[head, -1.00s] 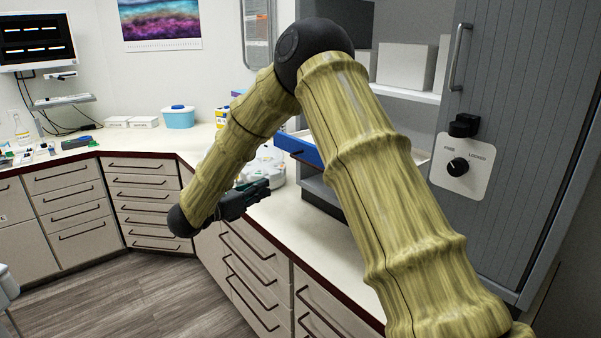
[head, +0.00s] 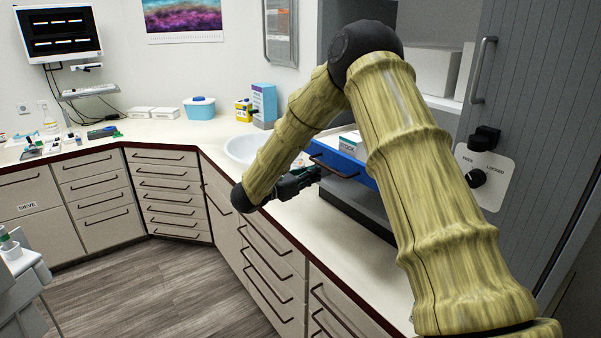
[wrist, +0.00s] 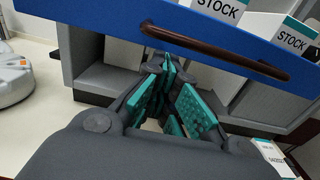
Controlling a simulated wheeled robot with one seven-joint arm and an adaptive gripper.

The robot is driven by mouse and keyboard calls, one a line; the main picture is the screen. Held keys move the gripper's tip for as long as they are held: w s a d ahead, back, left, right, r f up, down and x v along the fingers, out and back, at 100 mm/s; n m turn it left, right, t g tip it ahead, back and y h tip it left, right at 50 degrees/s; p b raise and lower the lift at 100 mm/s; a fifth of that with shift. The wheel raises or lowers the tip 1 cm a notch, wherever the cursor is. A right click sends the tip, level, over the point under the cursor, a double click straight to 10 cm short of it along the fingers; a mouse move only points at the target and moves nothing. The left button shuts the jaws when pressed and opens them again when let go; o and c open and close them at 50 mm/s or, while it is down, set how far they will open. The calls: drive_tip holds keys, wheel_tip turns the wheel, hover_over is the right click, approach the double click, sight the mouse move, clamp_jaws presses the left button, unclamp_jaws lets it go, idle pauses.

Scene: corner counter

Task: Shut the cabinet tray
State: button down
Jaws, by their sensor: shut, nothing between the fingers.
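The cabinet tray has a blue front (head: 343,163) with a dark handle and sticks out of the grey cabinet above the counter. White boxes marked STOCK (wrist: 290,38) stand in it. In the wrist view the blue front (wrist: 105,18) and its brown handle (wrist: 212,50) cross the top. My gripper (head: 312,173) is in front of the tray's left part, and its tip appears close to the blue front. The wrist view shows my gripper (wrist: 172,82) shut and empty, just below the handle; I cannot tell whether it touches. My arm hides the tray's right part in the head view.
The counter (head: 300,215) runs below the tray, with handled drawers under it. A round white basin (head: 240,150) and a blue carton (head: 263,103) stand to the left. The grey cabinet door (head: 515,110) with a FREE/LOCKED knob (head: 477,178) is at the right.

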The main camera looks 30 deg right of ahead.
drive_tip(key=shift+w+d+p, duration=0.1)
drive_tip(key=shift+d+p, duration=0.5)
drive_tip(key=shift+d, duration=0.8)
